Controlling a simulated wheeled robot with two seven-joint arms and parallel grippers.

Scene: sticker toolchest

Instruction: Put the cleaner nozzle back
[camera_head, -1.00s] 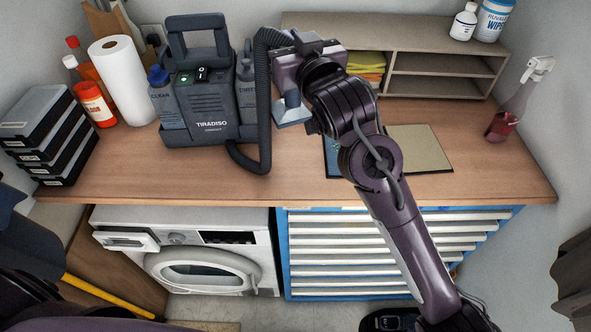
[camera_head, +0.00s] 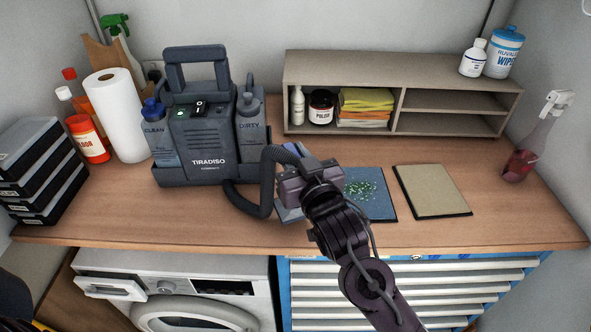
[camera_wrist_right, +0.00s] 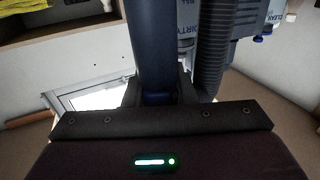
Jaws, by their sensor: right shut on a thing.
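The cleaner machine (camera_head: 205,145), a dark grey unit marked TIRADISO, stands at the back left of the bench. Its ribbed hose (camera_head: 262,190) loops to the right toward my right gripper (camera_head: 292,172). The gripper is shut on the cleaner nozzle (camera_head: 289,213), whose pale flared head shows below left of the jaws. In the right wrist view the nozzle's dark blue tube (camera_wrist_right: 155,45) stands between the fingers, and the hose (camera_wrist_right: 210,65) runs beside it. The gripper hides much of the nozzle, and I cannot tell whether its head touches the bench. My left gripper is out of view.
Right of the gripper lie a blue mat (camera_head: 378,203) with green bits and a beige mat (camera_head: 433,188). A shelf unit (camera_head: 395,68) stands behind. A paper roll (camera_head: 115,120) and bottles are left of the machine. A spray bottle (camera_head: 522,163) stands far right.

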